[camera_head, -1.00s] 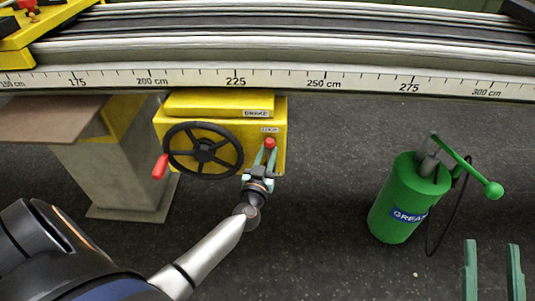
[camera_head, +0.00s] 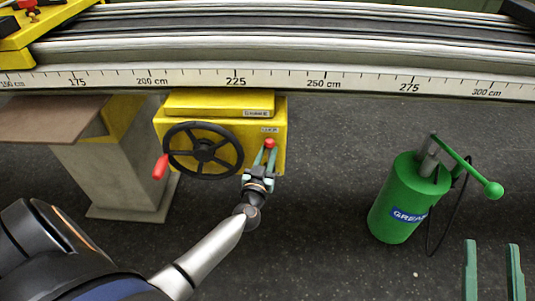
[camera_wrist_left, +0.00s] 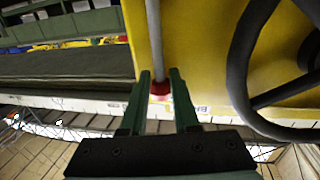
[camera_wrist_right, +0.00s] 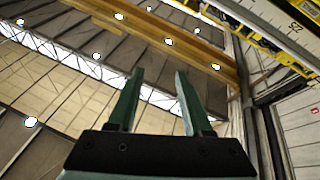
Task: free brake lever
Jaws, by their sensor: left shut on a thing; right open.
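The brake lever, a thin grey rod with a red knob (camera_head: 270,143), stands at the right of the yellow brake box (camera_head: 220,107). My left gripper (camera_head: 264,160) is shut on the lever at the knob. In the left wrist view the red knob (camera_wrist_left: 160,90) sits between the two green fingers, and the grey rod (camera_wrist_left: 154,40) runs out beyond them. My right gripper (camera_head: 493,255) is open and empty at the lower right, far from the lever; its fingers also show in the right wrist view (camera_wrist_right: 159,100).
A black handwheel (camera_head: 204,150) with a red handle is on the box, close left of the lever. A long rail with a centimetre scale (camera_head: 320,82) runs above. A green grease pump (camera_head: 405,200) stands at the right. The dark floor between is clear.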

